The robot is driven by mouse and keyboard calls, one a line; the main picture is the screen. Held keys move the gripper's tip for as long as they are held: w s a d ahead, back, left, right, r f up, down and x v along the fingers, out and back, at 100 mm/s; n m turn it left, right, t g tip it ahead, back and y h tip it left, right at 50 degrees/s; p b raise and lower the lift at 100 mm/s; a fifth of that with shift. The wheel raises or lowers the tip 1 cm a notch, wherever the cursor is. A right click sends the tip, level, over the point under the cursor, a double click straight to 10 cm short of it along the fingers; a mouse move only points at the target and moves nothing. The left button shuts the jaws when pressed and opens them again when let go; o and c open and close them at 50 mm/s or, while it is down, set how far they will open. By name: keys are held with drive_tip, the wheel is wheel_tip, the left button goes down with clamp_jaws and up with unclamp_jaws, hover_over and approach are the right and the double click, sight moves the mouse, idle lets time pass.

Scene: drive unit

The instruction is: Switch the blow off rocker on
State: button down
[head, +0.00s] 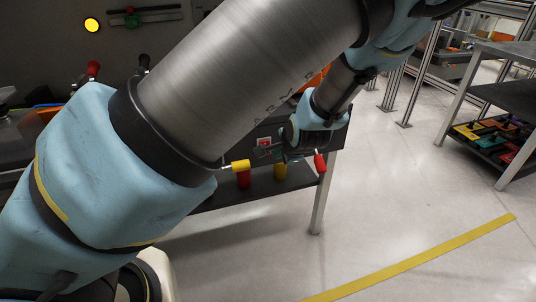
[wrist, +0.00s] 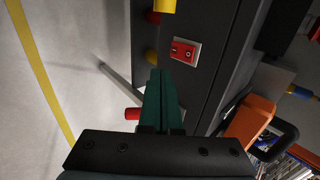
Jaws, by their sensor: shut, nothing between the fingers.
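The red rocker (wrist: 183,51) sits in a light grey plate on the dark side of the unit in the wrist view. It carries white marks; I cannot tell which half is pressed in. In the head view the rocker (head: 264,143) shows small, just left of my gripper. My gripper (wrist: 159,76) has dark green fingers, closed together and empty. In the wrist view the fingertips are just below and left of the rocker plate; I cannot tell the gap in depth. In the head view my gripper (head: 277,154) is partly hidden by my own wrist.
A yellow-tipped lever (head: 238,166) and a red-tipped lever (head: 320,163) stick out on either side of my gripper. Below are a red knob (head: 244,180) and a yellow knob (head: 280,172). An orange object (wrist: 248,122) lies on top of the unit. Open floor is to the right.

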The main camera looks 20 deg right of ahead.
drive_tip(key=w+r+b+x, duration=0.1)
drive_tip(key=b+x, duration=0.1)
drive_tip(key=x, duration=0.9)
drive_tip(key=shift+w, duration=0.65)
drive_tip(key=shift+d, duration=0.1)
drive_tip(key=shift+w+f+t, duration=0.1)
drive_tip(key=shift+w+t, duration=0.15)
drive_tip(key=shift+t, duration=0.15)
